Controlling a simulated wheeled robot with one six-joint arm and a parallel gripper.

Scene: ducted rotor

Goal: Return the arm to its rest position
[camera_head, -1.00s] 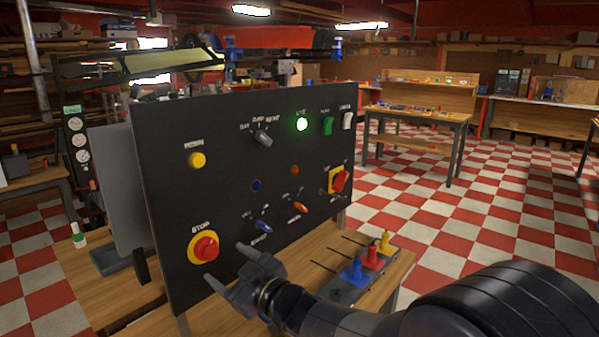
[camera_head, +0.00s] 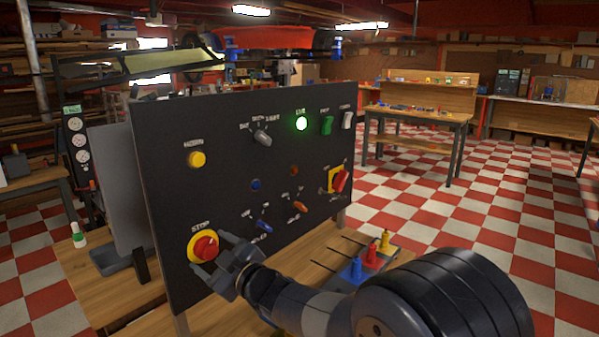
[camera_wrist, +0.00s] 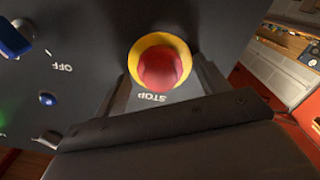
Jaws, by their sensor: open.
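My gripper (camera_head: 211,253) is open and empty, in front of the lower left of the black control panel (camera_head: 215,190). Its two fingers are spread around the red STOP button (camera_head: 205,247) with its yellow collar. In the wrist view the red button (camera_wrist: 160,68) sits between the two fingers, with the STOP label below it. I cannot tell whether the fingers touch it. My arm reaches in from the lower right.
The panel carries a lit green lamp (camera_head: 301,123), a yellow button (camera_head: 196,159), a selector knob (camera_head: 262,137) and a red-yellow rotary switch (camera_head: 340,180). Coloured plugs (camera_head: 371,253) stand on the wooden bench (camera_head: 320,250) below. Checkered floor (camera_head: 500,230) is open to the right.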

